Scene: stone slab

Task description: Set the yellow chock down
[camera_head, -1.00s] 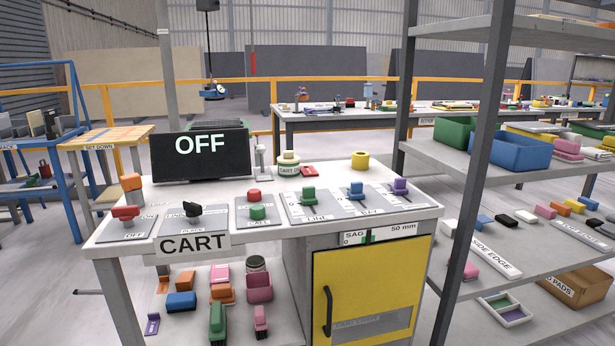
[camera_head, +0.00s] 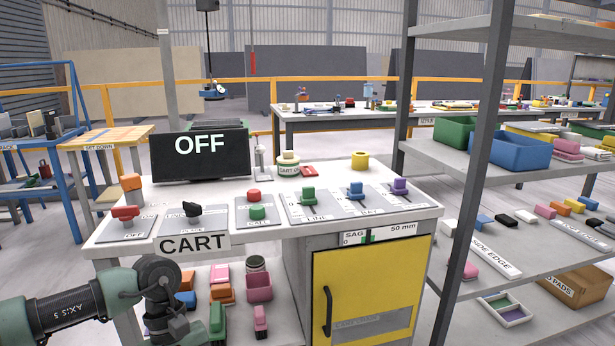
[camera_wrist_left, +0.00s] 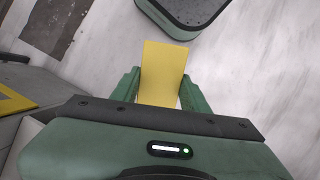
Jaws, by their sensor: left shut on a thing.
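The yellow chock (camera_wrist_left: 163,58) is a flat-looking yellow block in the left wrist view. My left gripper (camera_wrist_left: 160,78) is shut on it, with one green finger on each side. The floor shows below the chock, and nothing in that view touches its far end. In the head view my left arm comes in at the lower left, in front of the cart bench; its gripper and the chock are not visible there. A wooden-topped table (camera_head: 112,134) with a SET DOWN label stands at the left, behind the bench. My right gripper is not in view.
The cart bench (camera_head: 270,232) carries a screen reading OFF (camera_head: 200,154), levers and sliders. Coloured blocks lie on its lower shelf. A grey shelf rack (camera_head: 470,165) with bins stands at the right. A blue frame (camera_head: 75,100) stands at the far left.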

